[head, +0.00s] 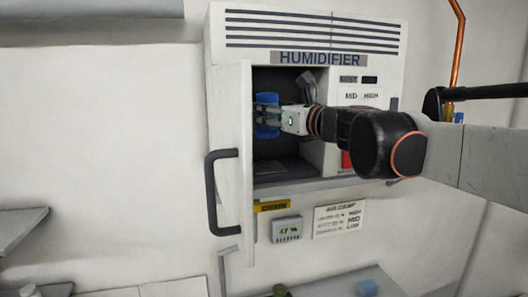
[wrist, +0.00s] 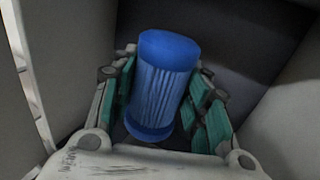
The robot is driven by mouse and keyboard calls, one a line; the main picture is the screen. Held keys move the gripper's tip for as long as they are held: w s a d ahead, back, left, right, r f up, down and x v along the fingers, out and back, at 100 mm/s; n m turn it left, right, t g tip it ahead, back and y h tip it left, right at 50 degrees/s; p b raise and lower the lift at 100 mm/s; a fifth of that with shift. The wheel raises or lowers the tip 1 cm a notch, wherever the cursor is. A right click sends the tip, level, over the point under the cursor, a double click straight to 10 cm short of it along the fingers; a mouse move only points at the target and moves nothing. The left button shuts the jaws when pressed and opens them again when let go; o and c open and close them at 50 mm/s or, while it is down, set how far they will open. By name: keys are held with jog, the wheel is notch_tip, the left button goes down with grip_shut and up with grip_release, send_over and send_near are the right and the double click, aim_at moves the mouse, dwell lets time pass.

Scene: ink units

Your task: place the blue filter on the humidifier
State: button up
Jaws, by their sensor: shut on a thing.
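The blue filter (wrist: 162,85) is a ribbed cylinder with smooth blue end caps. My gripper (wrist: 160,95) is shut on it, with one green-padded finger on each side, and the filter leans slightly in the wrist view. In the head view my gripper (head: 270,117) holds the filter (head: 266,101) inside the open compartment of the white humidifier (head: 400,40). The filter is upright or nearly so, above the compartment floor. Whether it touches any seat or the back wall cannot be told.
The humidifier door (head: 231,130) stands open at the left, with a dark handle (head: 222,190). The compartment's right wall and control panel (head: 358,97) are close to my arm. A small display (head: 287,230) hangs below. A copper pipe (head: 459,45) runs at the right.

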aim_at(275, 129)
notch_tip(275, 129, down, 4)
jog(key=shift+r+p, duration=0.1)
jog(key=shift+p, duration=0.25)
notch_tip(275, 129, down, 3)
jog(key=shift+s+d+p, duration=0.1)
jog(key=shift+p, duration=0.25)
jog(key=shift+f, duration=0.55)
